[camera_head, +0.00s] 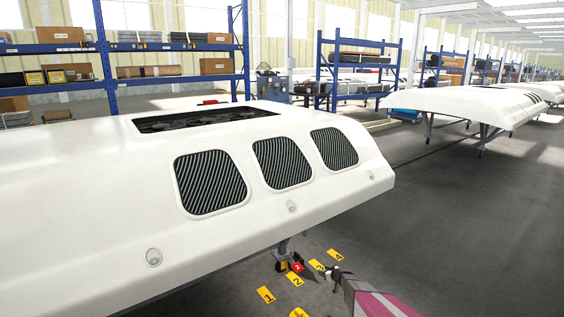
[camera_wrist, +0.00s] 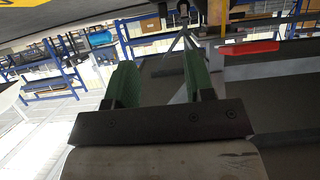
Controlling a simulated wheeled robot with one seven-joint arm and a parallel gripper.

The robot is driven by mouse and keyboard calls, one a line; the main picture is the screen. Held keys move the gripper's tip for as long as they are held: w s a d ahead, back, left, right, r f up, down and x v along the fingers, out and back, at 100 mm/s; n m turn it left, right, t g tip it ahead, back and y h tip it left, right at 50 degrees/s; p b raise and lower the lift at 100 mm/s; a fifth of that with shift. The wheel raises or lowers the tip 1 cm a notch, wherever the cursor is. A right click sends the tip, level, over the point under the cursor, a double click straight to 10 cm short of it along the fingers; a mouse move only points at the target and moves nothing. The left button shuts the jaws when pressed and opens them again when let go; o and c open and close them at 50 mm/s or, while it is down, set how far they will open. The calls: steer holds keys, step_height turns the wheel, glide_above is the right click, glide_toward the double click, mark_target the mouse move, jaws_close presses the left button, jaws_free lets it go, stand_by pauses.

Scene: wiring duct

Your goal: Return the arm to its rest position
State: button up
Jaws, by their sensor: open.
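My gripper (camera_wrist: 160,78) shows in the wrist view with its two green fingers apart. Nothing is between the fingers, and only floor and background show past them. In the head view a grey and magenta part, which looks like my arm, enters at the bottom right edge, low over the dark floor. Its dark end is near the yellow floor markers, clear of the large white housing (camera_head: 105,190). The finger state is too small to read in the head view.
The white housing, with three dark grilles and a top opening, fills the left on wheeled supports. Numbered yellow markers (camera_head: 295,279) lie on the floor beside it. Blue shelving (camera_head: 107,60) stands behind. Another white housing (camera_head: 465,100) is far right. Open floor (camera_head: 480,220) lies at right.

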steer(key=s+a+r+g, duration=0.3)
steer(key=s+a+r, duration=0.2)
steer(key=s+r, duration=0.6)
steer(key=s+a+r+g, duration=0.3)
steer(key=s+a+r, duration=0.2)
steer(key=s+r, duration=0.5)
steer(key=s+d+r+m+g+h, duration=0.1)
steer(key=s+r+m+g+h, duration=0.1)
steer(key=s+r, duration=0.9)
steer(key=s+d+r+m+g+h, duration=0.2)
steer(key=s+r+m+h, duration=0.3)
steer(key=s+r, duration=0.6)
steer(key=s, duration=0.5)
steer(key=shift+d+r+g+h, duration=0.25)
steer(key=shift+r+g+h, duration=0.15)
